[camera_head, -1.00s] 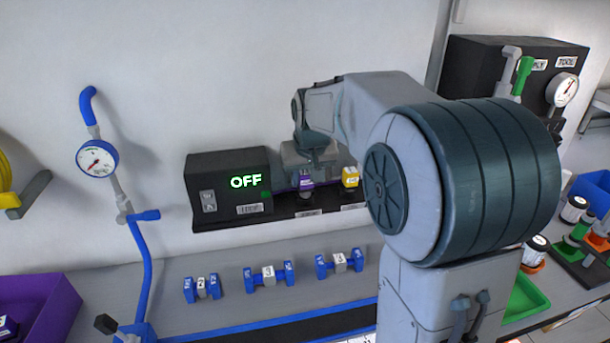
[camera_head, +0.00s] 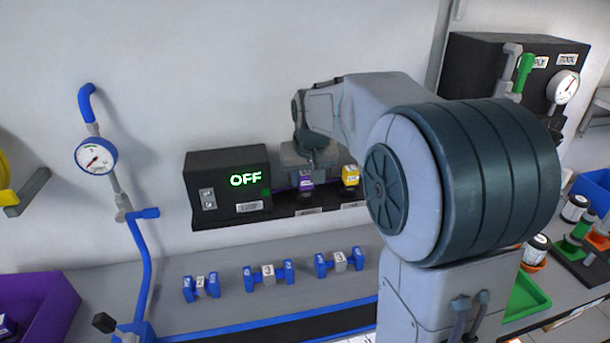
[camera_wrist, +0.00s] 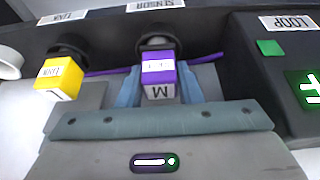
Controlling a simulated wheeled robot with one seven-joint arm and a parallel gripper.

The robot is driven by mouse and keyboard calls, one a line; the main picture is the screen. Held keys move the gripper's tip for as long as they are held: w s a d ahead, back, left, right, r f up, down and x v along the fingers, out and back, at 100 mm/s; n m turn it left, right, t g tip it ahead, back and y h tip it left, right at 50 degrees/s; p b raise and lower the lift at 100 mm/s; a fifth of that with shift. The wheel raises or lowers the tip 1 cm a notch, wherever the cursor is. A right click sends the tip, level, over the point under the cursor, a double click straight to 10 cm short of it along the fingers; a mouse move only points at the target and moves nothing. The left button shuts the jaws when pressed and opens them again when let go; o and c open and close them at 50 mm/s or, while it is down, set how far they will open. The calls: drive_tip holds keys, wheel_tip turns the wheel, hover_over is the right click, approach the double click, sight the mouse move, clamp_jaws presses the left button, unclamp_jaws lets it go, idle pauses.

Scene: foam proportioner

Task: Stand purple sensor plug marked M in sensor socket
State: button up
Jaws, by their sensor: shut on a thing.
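The purple sensor plug (camera_wrist: 158,72) has a white label and an M on its face. In the wrist view it is between the two fingers of my gripper (camera_wrist: 158,84), which is shut on it. The plug is at the dark round sensor socket (camera_wrist: 156,44), under the SENSOR label, and lines up with it. I cannot tell how deep it is seated. In the head view the purple plug (camera_head: 306,184) shows small below my gripper (camera_head: 304,174), at the shelf; the socket is largely hidden there.
A yellow plug (camera_wrist: 60,78) stands in the LINK socket beside it. The black box (camera_head: 228,185) with a green OFF display is to the left. Several blue-and-grey blocks (camera_head: 268,275) lie on the bench below. A blue pipe with a gauge (camera_head: 96,156) stands farther left.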

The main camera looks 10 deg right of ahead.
drive_tip(key=shift+f, duration=0.25)
drive_tip(key=o, duration=0.8)
drive_tip(key=shift+c, duration=0.2)
drive_tip(key=p+v, duration=0.5)
drive_tip(key=v, duration=0.6)
drive_tip(key=shift+p, duration=0.35)
drive_tip(key=shift+s, duration=0.1)
drive_tip(key=s+f, duration=0.4)
drive_tip(key=s, duration=0.7)
drive_tip(key=s+f+g, duration=0.1)
drive_tip(key=s+f, duration=0.3)
drive_tip(key=s, duration=0.8)
drive_tip(key=shift+f, duration=0.3)
